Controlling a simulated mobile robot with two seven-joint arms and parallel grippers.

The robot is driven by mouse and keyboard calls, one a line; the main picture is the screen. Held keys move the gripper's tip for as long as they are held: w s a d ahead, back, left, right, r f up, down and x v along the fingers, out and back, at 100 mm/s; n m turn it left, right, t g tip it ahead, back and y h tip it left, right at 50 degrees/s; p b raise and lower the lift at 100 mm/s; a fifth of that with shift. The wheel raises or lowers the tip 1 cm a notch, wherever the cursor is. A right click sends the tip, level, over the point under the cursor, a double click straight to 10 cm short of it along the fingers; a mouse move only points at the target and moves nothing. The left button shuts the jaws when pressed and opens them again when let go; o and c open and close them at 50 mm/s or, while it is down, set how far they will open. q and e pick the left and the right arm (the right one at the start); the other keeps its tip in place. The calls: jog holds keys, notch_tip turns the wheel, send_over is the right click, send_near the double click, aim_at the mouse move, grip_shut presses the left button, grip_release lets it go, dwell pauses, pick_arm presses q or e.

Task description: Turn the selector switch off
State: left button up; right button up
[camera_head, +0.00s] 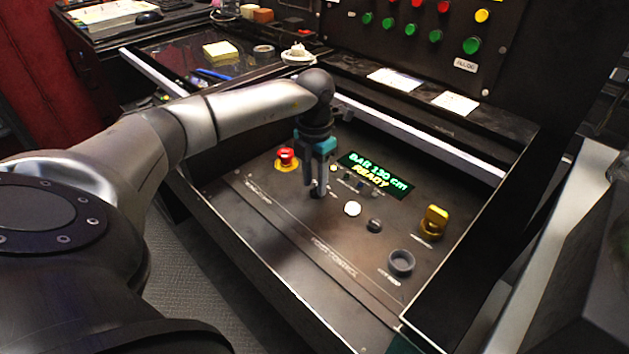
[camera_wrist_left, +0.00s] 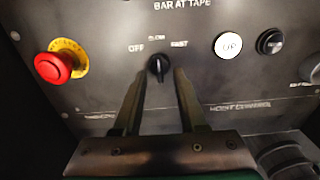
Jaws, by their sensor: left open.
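The selector switch is a small black knob (camera_wrist_left: 158,66) on the dark panel, with the labels OFF, SLOW and FAST around it in the left wrist view. Its handle stands roughly upright there, near SLOW; its exact setting is hard to tell. My left gripper (camera_head: 315,192) points down at the panel in the head view, and it mostly hides the knob there. In the left wrist view my left gripper (camera_wrist_left: 157,76) is open, with one fingertip on each side of the knob. I cannot tell whether the fingers touch it. My right gripper is not in view.
A red emergency button (camera_head: 286,157) is left of the gripper. A raised rail (camera_head: 420,137) runs behind.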

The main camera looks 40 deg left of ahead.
pick_arm(q)
jog(key=shift+f, duration=0.25)
grip_shut()
dwell(0.6)
